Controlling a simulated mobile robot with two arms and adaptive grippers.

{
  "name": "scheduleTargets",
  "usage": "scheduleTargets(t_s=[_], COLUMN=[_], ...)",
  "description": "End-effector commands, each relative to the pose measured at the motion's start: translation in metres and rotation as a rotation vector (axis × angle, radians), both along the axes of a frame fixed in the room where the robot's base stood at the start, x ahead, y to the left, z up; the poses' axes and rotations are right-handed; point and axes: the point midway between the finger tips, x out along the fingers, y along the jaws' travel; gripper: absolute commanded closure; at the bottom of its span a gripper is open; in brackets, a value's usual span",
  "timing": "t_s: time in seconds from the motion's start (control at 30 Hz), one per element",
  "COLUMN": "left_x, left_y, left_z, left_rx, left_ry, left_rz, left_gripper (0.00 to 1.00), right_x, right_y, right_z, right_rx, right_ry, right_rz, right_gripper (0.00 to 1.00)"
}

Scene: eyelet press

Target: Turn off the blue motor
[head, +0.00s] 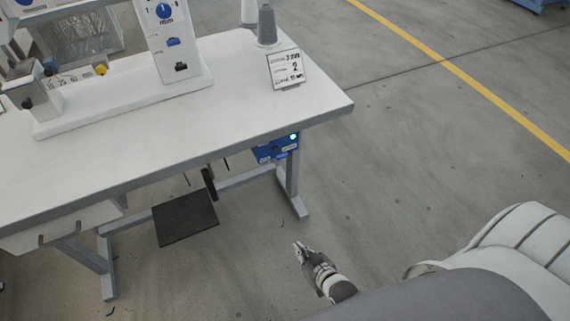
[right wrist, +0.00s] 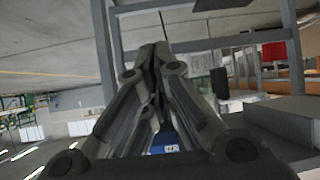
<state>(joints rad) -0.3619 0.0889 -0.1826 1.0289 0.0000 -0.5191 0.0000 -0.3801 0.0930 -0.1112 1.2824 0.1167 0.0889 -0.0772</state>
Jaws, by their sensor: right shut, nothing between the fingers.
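The blue motor box (head: 278,148) hangs under the right end of the white table, with white labels and a lit green light (head: 293,137) on its front. My right gripper (head: 298,246) is low over the floor, in front of the table and below the box, apart from it. In the right wrist view its fingers (right wrist: 153,52) are shut together and empty. A blue patch with a white label (right wrist: 170,148) shows between the finger links there; I cannot tell for sure that it is the motor box. My left gripper is not in view.
The white table (head: 310,98) carries a press (head: 165,40), a thread cone (head: 266,25) and a small sign (head: 286,68). A dark pedal plate (head: 185,218) and grey table legs (head: 292,185) are below. The floor to the right is clear.

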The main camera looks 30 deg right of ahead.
Motion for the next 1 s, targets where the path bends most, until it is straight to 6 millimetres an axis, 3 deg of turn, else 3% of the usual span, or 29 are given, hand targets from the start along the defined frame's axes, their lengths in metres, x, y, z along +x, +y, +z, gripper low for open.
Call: scheduleTargets(t_s=[0.1, 0.3, 0.5, 0.6, 0.8, 1.0], left_x=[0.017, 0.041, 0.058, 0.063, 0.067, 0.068], left_y=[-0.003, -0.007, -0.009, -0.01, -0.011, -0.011], left_z=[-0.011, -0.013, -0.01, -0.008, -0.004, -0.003], left_rx=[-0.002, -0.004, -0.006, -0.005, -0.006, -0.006], left_ry=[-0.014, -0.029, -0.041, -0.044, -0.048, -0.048], left_rz=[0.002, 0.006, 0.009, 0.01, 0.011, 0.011], left_gripper=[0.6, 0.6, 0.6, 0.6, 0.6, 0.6], right_x=[0.038, 0.077, 0.087, 0.085, 0.082, 0.082], right_y=[-0.004, -0.014, -0.023, -0.027, -0.029, -0.03], right_z=[0.042, 0.133, 0.216, 0.245, 0.271, 0.273], right_rx=[0.017, 0.041, 0.055, 0.06, 0.065, 0.065], right_ry=[-0.184, -0.482, -0.73, -0.81, -0.882, -0.885], right_rz=[-0.02, -0.051, -0.077, -0.085, -0.093, -0.094], right_gripper=[1.0, 1.0, 1.0, 1.0, 1.0, 1.0])
